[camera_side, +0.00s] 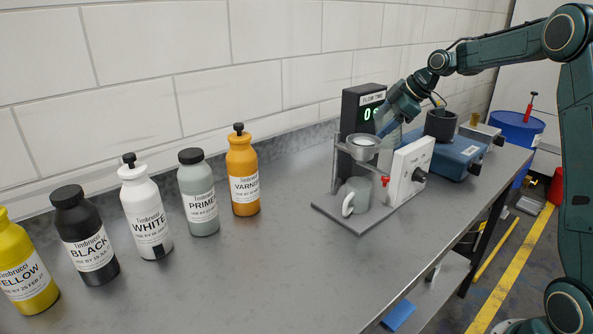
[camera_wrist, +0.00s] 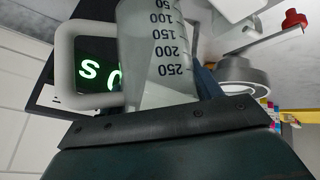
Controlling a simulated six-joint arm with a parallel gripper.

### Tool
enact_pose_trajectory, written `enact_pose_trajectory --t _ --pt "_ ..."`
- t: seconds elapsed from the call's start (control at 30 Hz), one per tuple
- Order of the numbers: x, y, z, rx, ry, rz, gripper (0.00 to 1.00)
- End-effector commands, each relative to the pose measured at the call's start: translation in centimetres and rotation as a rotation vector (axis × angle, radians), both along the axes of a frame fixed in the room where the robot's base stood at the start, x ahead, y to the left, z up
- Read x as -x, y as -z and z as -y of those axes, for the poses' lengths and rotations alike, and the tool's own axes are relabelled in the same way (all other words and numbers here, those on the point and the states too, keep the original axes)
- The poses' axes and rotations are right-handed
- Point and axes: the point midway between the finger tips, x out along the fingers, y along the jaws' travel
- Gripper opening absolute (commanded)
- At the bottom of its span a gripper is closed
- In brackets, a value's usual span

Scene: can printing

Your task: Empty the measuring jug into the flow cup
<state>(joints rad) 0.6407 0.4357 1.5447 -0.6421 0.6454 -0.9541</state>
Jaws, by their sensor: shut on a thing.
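The clear measuring jug (camera_side: 388,144) is beside the flow cup in the side view, partly behind the white box. My gripper (camera_side: 391,124) is shut on the jug and holds it above the bench. In the wrist view the jug (camera_wrist: 160,55) shows dark scale marks up to 250 and a pale handle at left. Something greyish shows inside it; I cannot tell how much. The pale flow cup (camera_side: 362,146) sits in its stand, to the left of the jug. It also shows in the wrist view (camera_wrist: 245,76), right of the jug.
A pale mug (camera_side: 356,195) stands below the flow cup. A white box with a knob (camera_side: 409,170) and a timer display (camera_side: 361,107) stand close by. A dark pot (camera_side: 441,124) sits on a blue device (camera_side: 450,152) at right. Several ink bottles line the left; the middle bench is clear.

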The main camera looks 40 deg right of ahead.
Motion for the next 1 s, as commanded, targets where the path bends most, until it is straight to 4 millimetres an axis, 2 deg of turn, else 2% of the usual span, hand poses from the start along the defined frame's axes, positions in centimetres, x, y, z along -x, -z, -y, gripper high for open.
enact_pose_trajectory --t 1.0 --pt "-0.3 1.4 2.8 -0.332 0.002 -0.034 0.38"
